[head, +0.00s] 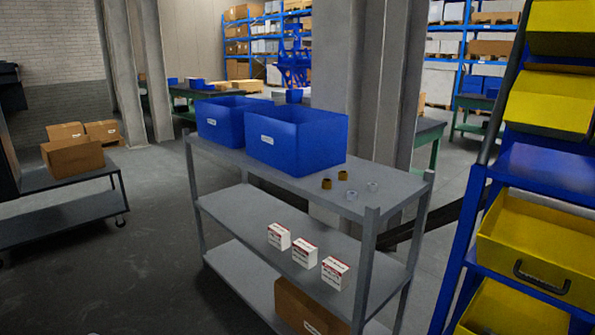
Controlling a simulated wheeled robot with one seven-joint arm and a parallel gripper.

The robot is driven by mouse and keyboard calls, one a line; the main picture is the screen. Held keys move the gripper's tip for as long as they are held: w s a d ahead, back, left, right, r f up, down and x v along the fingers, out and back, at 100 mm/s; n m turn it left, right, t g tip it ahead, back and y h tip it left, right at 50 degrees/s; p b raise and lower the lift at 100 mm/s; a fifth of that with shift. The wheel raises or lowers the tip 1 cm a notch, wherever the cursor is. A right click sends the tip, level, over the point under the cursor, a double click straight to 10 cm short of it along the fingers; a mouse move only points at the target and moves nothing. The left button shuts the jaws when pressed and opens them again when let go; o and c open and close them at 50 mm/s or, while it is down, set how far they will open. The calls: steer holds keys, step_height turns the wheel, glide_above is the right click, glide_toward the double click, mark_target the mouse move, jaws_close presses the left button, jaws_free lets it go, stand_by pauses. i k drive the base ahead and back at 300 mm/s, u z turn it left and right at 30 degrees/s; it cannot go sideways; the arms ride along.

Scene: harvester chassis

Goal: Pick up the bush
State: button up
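Several small ring-shaped parts, which may be the bushes, stand on the top shelf of a grey metal rack (395,198), toward its right end. Two are brown: one brown ring (326,183) is at the left and the other brown ring (343,175) is just behind it. Two are pale silver: one silver ring (351,195) is nearer the front edge and the other silver ring (372,186) is farther right. They stand apart from one another. My gripper is not in view.
Two blue bins (297,140) (222,128) stand left of the rings. Small white-and-red boxes (304,253) sit on the middle shelf, a cardboard box (305,308) below. A blue rack with yellow bins (540,240) is close on the right. Floor (130,260) at left is clear.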

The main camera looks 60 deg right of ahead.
mark_target(343, 175)
steer(key=z, duration=0.25)
steer(key=i, duration=1)
steer(key=z, duration=1.4)
steer(key=i, duration=0.85)
steer(key=z, duration=0.9)
